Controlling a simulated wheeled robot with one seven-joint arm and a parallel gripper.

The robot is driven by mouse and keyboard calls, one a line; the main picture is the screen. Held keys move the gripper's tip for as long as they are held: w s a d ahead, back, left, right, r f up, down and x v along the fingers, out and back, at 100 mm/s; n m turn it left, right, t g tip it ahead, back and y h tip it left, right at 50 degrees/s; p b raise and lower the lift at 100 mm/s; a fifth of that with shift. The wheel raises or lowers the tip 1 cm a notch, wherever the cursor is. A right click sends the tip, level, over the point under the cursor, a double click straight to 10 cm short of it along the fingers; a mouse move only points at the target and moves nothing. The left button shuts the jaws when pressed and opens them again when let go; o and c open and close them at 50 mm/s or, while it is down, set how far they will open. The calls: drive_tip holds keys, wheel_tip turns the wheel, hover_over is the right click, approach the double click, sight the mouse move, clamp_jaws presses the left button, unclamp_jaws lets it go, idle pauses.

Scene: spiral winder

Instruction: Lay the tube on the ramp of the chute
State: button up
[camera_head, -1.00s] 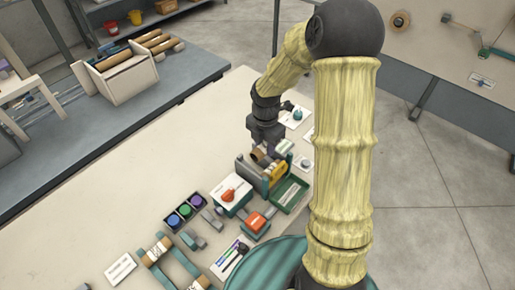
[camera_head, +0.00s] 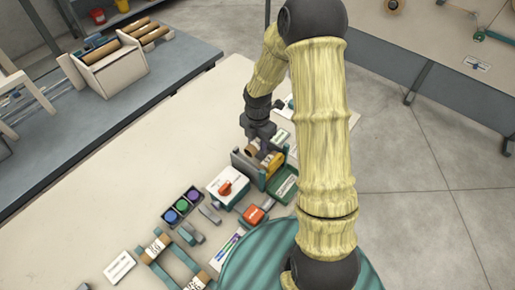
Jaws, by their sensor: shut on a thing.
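My gripper (camera_head: 262,146) points down over the small grey-sided machine (camera_head: 240,163) at the table's far right side. It is shut, and a short brown tube (camera_head: 251,149) shows at its fingers, within the machine's outline. The fingertips are small and partly hidden, and I cannot tell whether the tube touches the machine. A yellow part (camera_head: 274,161) sits in the machine, just right of the tube. A green tray (camera_head: 285,184) adjoins it on the right. I cannot tell which part is the ramp of the chute.
A white box with an orange knob (camera_head: 226,186), a red-topped block (camera_head: 254,214) and coloured buttons (camera_head: 182,206) stand nearer. A teal frame (camera_head: 178,268) bears labelled tubes. A back bench holds a white bin (camera_head: 112,70) of brown tubes. The table's left part is clear.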

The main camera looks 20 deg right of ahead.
sight(258, 149)
drive_tip(key=shift+f, duration=0.3)
drive_tip(key=shift+f+p, duration=0.3)
drive_tip(key=shift+f, duration=1.6)
drive_tip(key=shift+f, duration=0.4)
drive_tip(key=shift+f+b, duration=0.25)
drive_tip(key=shift+b, duration=0.15)
drive_tip(key=o, duration=0.7)
drive_tip(key=shift+s, duration=0.1)
drive_tip(key=shift+c, duration=0.2)
